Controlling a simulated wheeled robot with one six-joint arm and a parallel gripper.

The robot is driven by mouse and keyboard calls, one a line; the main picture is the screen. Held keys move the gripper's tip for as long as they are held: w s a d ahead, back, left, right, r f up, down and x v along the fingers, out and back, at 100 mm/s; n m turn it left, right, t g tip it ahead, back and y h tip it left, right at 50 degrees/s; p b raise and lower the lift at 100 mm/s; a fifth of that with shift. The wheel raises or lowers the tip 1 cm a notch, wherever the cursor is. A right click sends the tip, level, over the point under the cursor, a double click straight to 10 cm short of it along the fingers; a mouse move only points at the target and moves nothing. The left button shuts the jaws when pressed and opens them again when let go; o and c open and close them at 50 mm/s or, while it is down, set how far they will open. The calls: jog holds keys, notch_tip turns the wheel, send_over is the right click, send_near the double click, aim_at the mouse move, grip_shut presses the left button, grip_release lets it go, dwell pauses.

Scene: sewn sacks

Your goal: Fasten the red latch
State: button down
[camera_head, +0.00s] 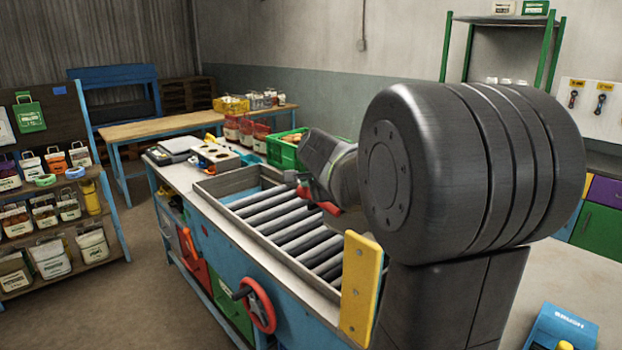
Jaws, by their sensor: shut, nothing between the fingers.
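My gripper (318,198) hangs over the roller bed at the end of my dark grey arm, which fills the right middle of the view. Its red fingers look shut and empty, though the arm partly hides them. A red lever-like piece (190,243) is on the blue front of the bench, above a red panel (197,278). It may be the red latch; it is too small to tell whether it is fastened. My gripper is to its right and apart from it.
A roller conveyor (283,218) with raised metal sides is set in the bench. A red handwheel (260,305) and a yellow plate (360,290) are at its near end. Green crates (286,150) stand behind. Shelves of sacks (50,250) stand left; floor between is clear.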

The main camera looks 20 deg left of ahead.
jog(key=shift+w+a+f, duration=0.15)
jog(key=shift+a+f, duration=0.2)
jog(key=shift+f, duration=0.35)
dwell(0.3)
jog(key=s+d+r, duration=0.1)
jog(key=s+r, duration=0.1)
jog(key=r, duration=0.4)
jog(key=s+d+r+p, duration=0.1)
jog(key=s+d+r, duration=0.1)
jog(key=r, duration=0.4)
jog(key=shift+s+r, duration=0.25)
jog(key=shift+s, duration=0.3)
jog(key=shift+d, duration=0.15)
